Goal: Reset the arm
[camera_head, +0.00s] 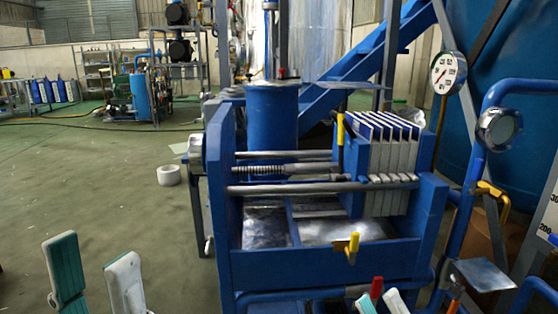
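My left gripper (93,252) is at the lower left, over the green floor. Its two pale fingers with green pads stand well apart, with nothing between them. My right gripper (379,297) shows only as two fingertips at the bottom edge, in front of the blue filter press (330,262). The tips are apart with no object seen between them; the rest of this gripper is cut off by the frame. Both grippers appear clear of the press.
The press carries white plates (392,150) and a yellow-handled valve (352,246). Blue pipes with a pressure gauge (448,72) rise at the right. A red handle (376,288) is beside my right fingertips. The floor (110,190) at left is open, with a white roll (168,175).

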